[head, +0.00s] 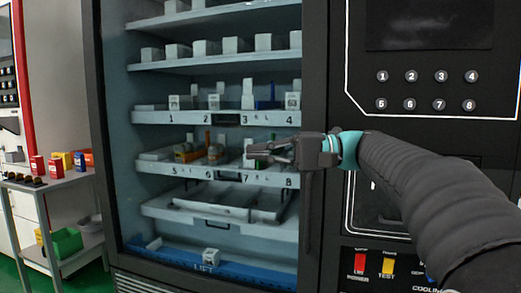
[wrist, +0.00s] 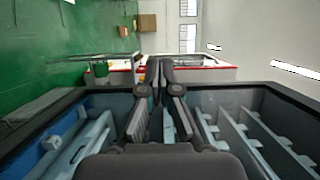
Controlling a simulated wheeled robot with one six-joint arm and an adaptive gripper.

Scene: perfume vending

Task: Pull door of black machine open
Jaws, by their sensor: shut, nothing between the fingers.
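The black machine (head: 318,60) fills most of the head view. Its glass front (head: 205,110) shows lit shelves, on the left of a black panel. I cannot tell from these views whether the door stands ajar. A dark vertical bar, perhaps the door handle (head: 305,215), runs down the right edge of the glass below my wrist. My gripper (head: 254,152) points left across the right part of the front, at the height of the lower numbered shelf. It is shut and empty. In the wrist view the gripper (wrist: 159,70) has its fingers together, with shelves on both sides.
A keypad (head: 425,90) and red and yellow buttons (head: 374,264) are on the right panel, partly behind my arm. A grey cart (head: 60,182) with small coloured boxes stands left of the machine. Green floor (wrist: 60,55) shows beyond my gripper in the wrist view.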

